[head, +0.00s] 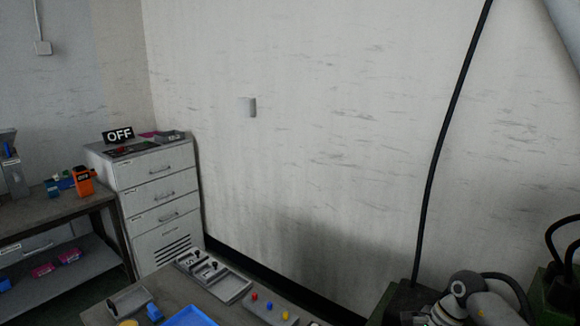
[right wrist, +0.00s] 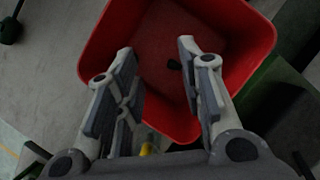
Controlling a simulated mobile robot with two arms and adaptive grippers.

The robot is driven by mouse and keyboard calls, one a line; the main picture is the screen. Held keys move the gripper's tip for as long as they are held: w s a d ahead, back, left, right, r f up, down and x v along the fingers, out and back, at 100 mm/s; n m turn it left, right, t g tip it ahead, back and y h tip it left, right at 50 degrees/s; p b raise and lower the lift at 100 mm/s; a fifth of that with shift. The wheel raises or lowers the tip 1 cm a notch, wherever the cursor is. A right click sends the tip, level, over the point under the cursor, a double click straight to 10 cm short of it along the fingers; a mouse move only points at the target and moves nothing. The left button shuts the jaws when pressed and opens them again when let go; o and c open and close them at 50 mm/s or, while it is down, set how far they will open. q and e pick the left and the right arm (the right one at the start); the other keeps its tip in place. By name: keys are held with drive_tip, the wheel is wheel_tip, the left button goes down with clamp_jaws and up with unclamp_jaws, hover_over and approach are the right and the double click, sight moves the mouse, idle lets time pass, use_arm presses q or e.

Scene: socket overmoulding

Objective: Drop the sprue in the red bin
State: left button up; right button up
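The red bin (right wrist: 252,42) is in the right wrist view, below and beyond my right gripper (right wrist: 157,52). My right gripper is open, its two fingers spread apart over the bin's mouth. A small dark piece (right wrist: 174,64), perhaps the sprue, shows against the inside of the bin near the right fingertip. It appears apart from the fingers; I cannot tell whether it rests on the bin floor or is in the air. The head view shows neither the bin nor the sprue. My left gripper is not in view.
Green structures (right wrist: 265,85) stand right beside the bin. Grey floor (right wrist: 50,80) lies to its left. In the head view, a table with trays (head: 235,287) is at the bottom, a drawer cabinet (head: 155,190) at left, and a black cable (head: 448,140) hangs at right.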

drive_tip(key=v, duration=0.9)
drive_tip(key=shift+d+r, duration=0.15)
drive_tip(key=shift+r, duration=0.1)
